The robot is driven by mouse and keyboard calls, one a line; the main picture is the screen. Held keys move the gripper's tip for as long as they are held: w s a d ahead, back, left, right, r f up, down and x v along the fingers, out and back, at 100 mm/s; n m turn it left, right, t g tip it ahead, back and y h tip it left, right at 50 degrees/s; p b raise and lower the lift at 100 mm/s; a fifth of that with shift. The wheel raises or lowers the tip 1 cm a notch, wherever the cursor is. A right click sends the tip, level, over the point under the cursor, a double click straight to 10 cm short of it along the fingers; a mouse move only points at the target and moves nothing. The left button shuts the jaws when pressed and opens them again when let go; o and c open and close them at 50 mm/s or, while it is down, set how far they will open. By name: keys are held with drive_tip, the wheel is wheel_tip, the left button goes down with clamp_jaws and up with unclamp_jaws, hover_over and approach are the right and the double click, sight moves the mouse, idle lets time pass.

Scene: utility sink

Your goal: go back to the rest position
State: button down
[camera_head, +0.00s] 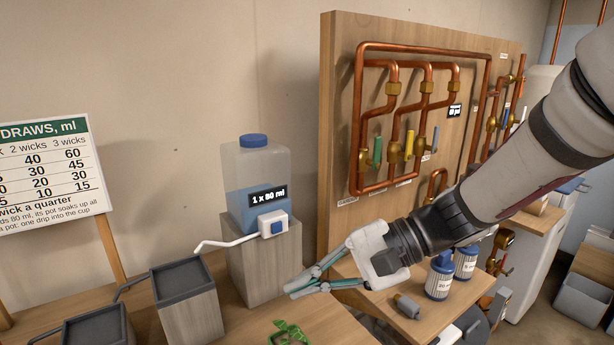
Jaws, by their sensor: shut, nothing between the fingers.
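My gripper (300,287) is in the middle of the head view, at the end of my arm coming in from the right. Its fingers are together and nothing is between them.
On the block stands a water bottle (264,180) with a blue cap and white spout. Dark-topped pots (186,290) stand left. A chart (48,175) is behind them. The copper pipe panel (345,120) rises behind my gripper. Filter canisters (440,276) stand on a shelf right.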

drive_tip(key=s+d+r+n+t+h+p, duration=0.1)
drive_tip(key=s+d+r+n+t+h, duration=0.1)
drive_tip(key=s+d+h, duration=0.4)
drive_tip(key=s+d+r+n+t+h+p, duration=0.2)
drive_tip(key=s+d+h, duration=0.4)
drive_tip(key=d, duration=0.8)
drive_tip(key=s+n+t, duration=0.1)
drive_tip(key=s, duration=0.2)
drive_tip(key=shift+s+r+n+h, duration=0.3)
drive_tip(key=shift+s+h, duration=0.05)
drive_tip(key=shift+h, duration=0.05)
idle(1.5)
